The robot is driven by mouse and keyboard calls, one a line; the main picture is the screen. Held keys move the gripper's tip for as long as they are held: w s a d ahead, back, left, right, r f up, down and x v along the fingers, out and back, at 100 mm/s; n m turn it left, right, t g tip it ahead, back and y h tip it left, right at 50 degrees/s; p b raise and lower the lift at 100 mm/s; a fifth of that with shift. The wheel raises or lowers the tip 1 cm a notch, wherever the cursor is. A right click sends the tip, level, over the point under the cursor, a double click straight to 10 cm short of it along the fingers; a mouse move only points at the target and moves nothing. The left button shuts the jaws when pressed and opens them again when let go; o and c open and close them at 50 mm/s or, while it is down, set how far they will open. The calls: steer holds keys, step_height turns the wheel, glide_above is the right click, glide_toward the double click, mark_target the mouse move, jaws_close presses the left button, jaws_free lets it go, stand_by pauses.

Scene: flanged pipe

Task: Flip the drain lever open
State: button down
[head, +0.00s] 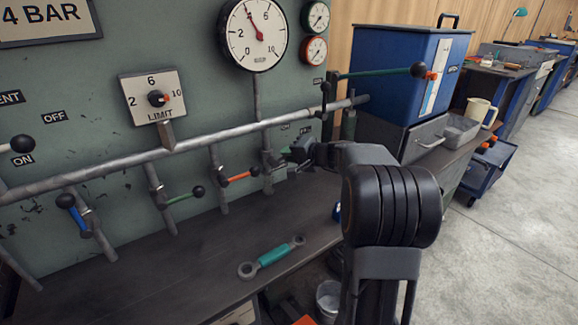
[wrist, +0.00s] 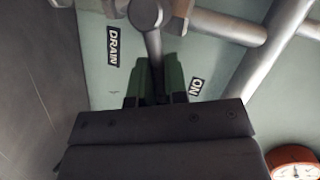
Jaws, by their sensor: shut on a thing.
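The drain lever (wrist: 154,48) shows in the wrist view as a dark grey shaft running from a round metal hub (wrist: 145,12) down between my gripper's green fingers. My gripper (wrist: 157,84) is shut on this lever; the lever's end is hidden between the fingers. A DRAIN label (wrist: 113,46) is left of the lever and an ON label (wrist: 196,88) is right of the fingers. In the head view my gripper (head: 298,152) is at the panel below the long pipe, right of the orange lever. It and my arm largely hide the drain lever there.
Levers with blue (head: 75,213), green (head: 184,197) and orange (head: 241,176) grips hang along the pipe (head: 215,134) to the left. A long green-handled lever (head: 378,73) sticks out above my gripper. A teal-handled wrench (head: 272,257) lies on the bench (head: 190,275).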

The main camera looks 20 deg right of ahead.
steer(key=shift+a+r+n+h+b, duration=0.15)
steer(key=shift+r+n+h+b, duration=0.55)
steer(key=shift+b, duration=0.35)
steer(key=shift+a+r+n+h+b, duration=0.15)
steer(key=shift+r+n+h+b, duration=0.45)
steer(key=shift+n+b, duration=0.35)
steer(key=shift+s, duration=0.1)
steer(key=c, duration=1.2)
jaws_free()
steer(key=shift+o, duration=0.2)
steer(key=shift+a+f, duration=0.1)
